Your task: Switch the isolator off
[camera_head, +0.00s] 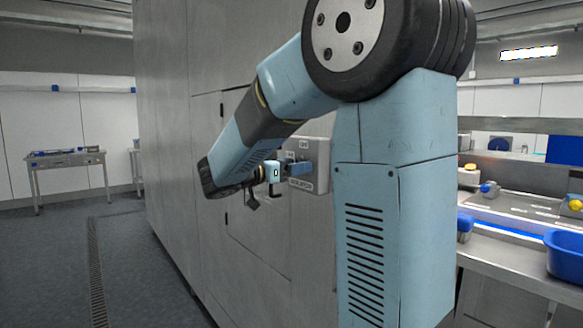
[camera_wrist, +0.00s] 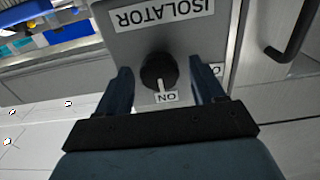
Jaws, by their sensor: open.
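The grey isolator box (camera_head: 320,150) is fixed to the large grey cabinet wall in the head view. In the wrist view the isolator box (camera_wrist: 137,45) shows its ISOLATOR label upside down. Its round black knob (camera_wrist: 158,70) has a white pointer mark aimed at the ON label (camera_wrist: 167,97). A second label (camera_wrist: 215,69) is partly hidden behind a finger. My gripper (camera_wrist: 160,75) is open, with one finger on each side of the knob and gaps visible between. In the head view my gripper (camera_head: 299,168) is at the box front and the knob is hidden.
A black handle (camera_wrist: 291,30) stands out to the right of the box in the wrist view. In the head view a metal table (camera_head: 65,158) stands far left, and a bench with a blue bowl (camera_head: 565,255) is at right. The floor at left is clear.

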